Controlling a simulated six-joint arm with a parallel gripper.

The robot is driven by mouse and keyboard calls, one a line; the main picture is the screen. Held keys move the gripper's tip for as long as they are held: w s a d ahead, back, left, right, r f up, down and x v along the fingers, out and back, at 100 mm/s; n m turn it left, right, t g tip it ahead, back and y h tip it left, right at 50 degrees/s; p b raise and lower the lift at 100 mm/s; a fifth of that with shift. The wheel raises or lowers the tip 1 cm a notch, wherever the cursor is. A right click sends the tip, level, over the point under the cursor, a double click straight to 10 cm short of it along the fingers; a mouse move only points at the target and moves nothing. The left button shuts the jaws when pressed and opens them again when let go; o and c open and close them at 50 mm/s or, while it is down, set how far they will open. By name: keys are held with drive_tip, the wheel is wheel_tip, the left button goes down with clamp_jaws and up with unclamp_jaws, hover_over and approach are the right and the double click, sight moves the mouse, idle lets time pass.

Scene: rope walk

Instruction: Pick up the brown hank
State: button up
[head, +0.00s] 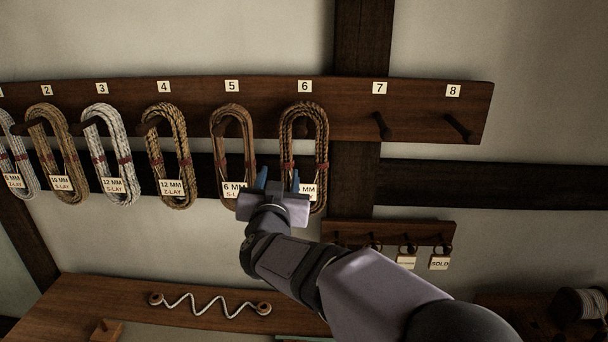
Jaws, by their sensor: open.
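Several hanks in brown shades hang upright on the numbered peg board. A brown hank (248,130) hangs on peg 5, with a tag reading 6 MM, partly covered. A darker brown hank (321,140) hangs on peg 6; my gripper covers part of its tag. A golden-brown hank (183,146) hangs on peg 4 and a tan one (67,157) on peg 2. My gripper (278,181) is open, its blue fingers pointing up, in front of the gap between the lower ends of the peg 5 and 6 hanks. Nothing shows between the fingers. Its distance from the hanks is unclear.
White hanks hang on peg 3 (102,154) and at the far left (17,160). Peg 7 (381,126) and peg 8 (458,127) are bare. A small rack (340,231) with tags, one reading SOLD, is below right. A wooden bench (110,292) carries a zigzag cord (208,304).

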sight(286, 161)
drive_tip(key=shift+d+r+h, duration=0.45)
drive_tip(key=shift+d+h, duration=0.05)
drive_tip(key=shift+d, duration=0.05)
drive_tip(key=shift+n, duration=0.5)
drive_tip(key=shift+w+p, duration=0.5)
drive_tip(key=shift+w, duration=0.65)
drive_tip(key=shift+w+r+p, duration=0.25)
drive_tip(key=shift+w+p, duration=0.15)
drive_tip(key=shift+p, duration=0.05)
drive_tip(key=shift+w+p, duration=1.1)
drive_tip(key=shift+w, duration=1.05)
clamp_jaws()
